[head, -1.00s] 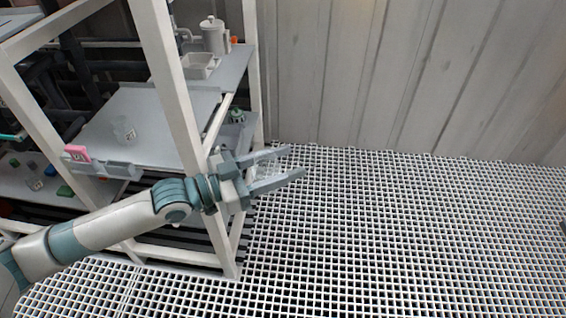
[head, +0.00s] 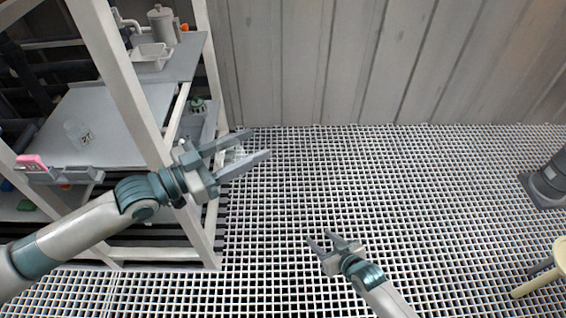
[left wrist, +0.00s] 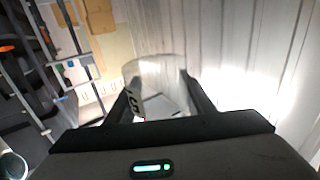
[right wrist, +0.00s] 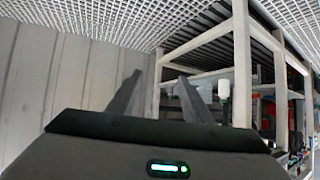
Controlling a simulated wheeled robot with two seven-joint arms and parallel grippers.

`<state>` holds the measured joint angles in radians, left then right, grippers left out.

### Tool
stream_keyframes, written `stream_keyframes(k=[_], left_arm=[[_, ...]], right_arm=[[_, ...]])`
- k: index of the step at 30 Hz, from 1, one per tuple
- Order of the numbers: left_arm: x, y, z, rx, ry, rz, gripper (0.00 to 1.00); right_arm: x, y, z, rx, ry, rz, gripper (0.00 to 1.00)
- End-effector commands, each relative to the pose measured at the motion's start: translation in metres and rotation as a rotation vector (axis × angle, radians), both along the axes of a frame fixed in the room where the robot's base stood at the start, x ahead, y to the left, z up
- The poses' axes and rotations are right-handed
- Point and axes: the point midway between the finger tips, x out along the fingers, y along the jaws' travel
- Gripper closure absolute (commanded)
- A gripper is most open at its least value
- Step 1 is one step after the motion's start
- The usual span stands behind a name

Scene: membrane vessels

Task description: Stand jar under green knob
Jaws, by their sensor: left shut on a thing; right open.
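My left gripper (head: 258,144) is shut on a clear jar (head: 235,155), held in the air over the grating just right of the rack. In the left wrist view the jar (left wrist: 155,70) sits between the fingers, with a black-and-white label on its left side. My right gripper (head: 321,238) is open and empty, low over the grating; its fingers also show in the right wrist view (right wrist: 160,85). A small green-topped part (head: 197,103) sits on the rack's right side; I cannot tell whether it is the green knob.
The white-framed rack (head: 135,85) stands at the left, its post close to my left gripper. Another clear labelled vessel (head: 78,132), a white tray (head: 151,57), a grey lidded pot (head: 161,27) and a pink block (head: 31,162) are on it. The grating (head: 420,200) is largely clear.

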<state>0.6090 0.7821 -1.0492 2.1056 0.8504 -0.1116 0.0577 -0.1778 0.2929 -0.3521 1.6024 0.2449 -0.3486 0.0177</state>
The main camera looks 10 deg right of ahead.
Motion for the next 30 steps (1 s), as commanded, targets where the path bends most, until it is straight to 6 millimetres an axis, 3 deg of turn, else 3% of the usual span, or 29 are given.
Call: stream_keyframes(k=[1, 6, 14, 20, 24, 30], left_arm=[[0.0, 0.0, 0.0, 0.0, 0.0, 0.0, 0.74], [0.0, 0.0, 0.0, 0.0, 0.0, 0.0, 0.74], [0.0, 0.0, 0.0, 0.0, 0.0, 0.0, 0.74], [0.0, 0.0, 0.0, 0.0, 0.0, 0.0, 0.74], [0.0, 0.0, 0.0, 0.0, 0.0, 0.0, 0.74], [0.0, 0.0, 0.0, 0.0, 0.0, 0.0, 0.74]], right_arm=[[0.014, 0.003, 0.023, 0.012, -0.039, 0.02, 0.54], [0.045, 0.021, 0.099, 0.068, -0.149, 0.09, 0.54], [0.062, 0.056, 0.221, 0.16, -0.304, 0.234, 0.54], [0.045, 0.086, 0.313, 0.232, -0.401, 0.376, 0.54], [0.018, 0.105, 0.369, 0.277, -0.45, 0.484, 0.54], [-0.021, 0.123, 0.421, 0.323, -0.482, 0.604, 0.54]])
